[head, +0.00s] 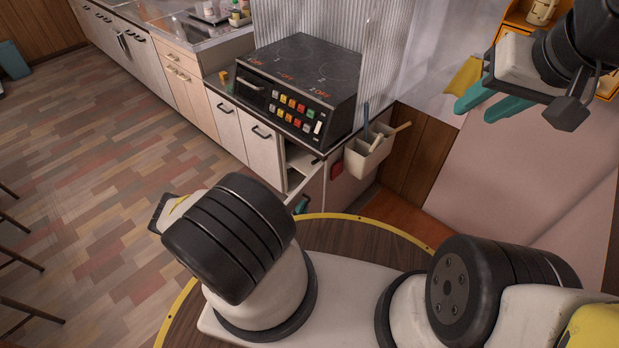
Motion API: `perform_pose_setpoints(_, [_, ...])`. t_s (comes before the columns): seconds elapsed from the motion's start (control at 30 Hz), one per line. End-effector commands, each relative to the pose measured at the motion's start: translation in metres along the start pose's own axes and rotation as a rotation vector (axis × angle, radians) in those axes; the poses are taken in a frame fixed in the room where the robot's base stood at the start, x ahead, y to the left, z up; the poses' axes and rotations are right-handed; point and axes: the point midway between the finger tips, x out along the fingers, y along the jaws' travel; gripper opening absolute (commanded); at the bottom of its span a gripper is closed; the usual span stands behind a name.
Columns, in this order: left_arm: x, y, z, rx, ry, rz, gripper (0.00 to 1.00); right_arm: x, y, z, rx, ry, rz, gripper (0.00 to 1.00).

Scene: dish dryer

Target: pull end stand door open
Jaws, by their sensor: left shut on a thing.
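The end stand (343,188) is the narrow white cabinet at the near end of the counter. Its door (314,190) stands partly open, with a dark gap and a shelf showing behind its top edge. My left gripper (302,205) is at the door's outer side; only a bit of teal finger shows, and it is shut on the door, most likely at its handle. My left arm hides the rest of the gripper and the door's lower part. My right gripper (486,104) is raised at the upper right, its teal fingers apart and empty, far from the stand.
A black stove (305,75) with coloured buttons sits on the counter above the stand. A white utensil holder (367,153) hangs on the stand's end side. Open floor (100,170) stretches to the left.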

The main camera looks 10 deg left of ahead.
Motion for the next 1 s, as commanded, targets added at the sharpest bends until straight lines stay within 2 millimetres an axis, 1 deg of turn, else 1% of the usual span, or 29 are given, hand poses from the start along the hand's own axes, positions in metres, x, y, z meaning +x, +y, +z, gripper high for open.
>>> perform_pose_setpoints(0.5, [0.0002,-0.0024,0.0037,-0.006,0.012,0.007,0.0,0.0,0.0,0.0,0.0,0.0,0.0,0.36])
perform_pose_setpoints(0.53, [0.0002,-0.0024,0.0037,-0.006,0.012,0.007,0.16,0.0,0.0,0.0,0.0,0.0,0.0,0.36])
perform_pose_setpoints(0.57, [0.0002,-0.0024,0.0037,-0.006,0.012,0.007,0.21,0.0,0.0,0.0,0.0,0.0,0.0,0.36])
perform_pose_setpoints(0.87, [0.0002,-0.0016,0.0028,-0.005,0.012,0.008,0.21,0.0,0.0,0.0,0.0,0.0,0.0,0.36])
perform_pose_setpoints(1.0, [0.0001,0.0014,-0.0019,0.002,-0.007,-0.004,0.21,0.0,0.0,0.0,0.0,0.0,0.0,0.36])
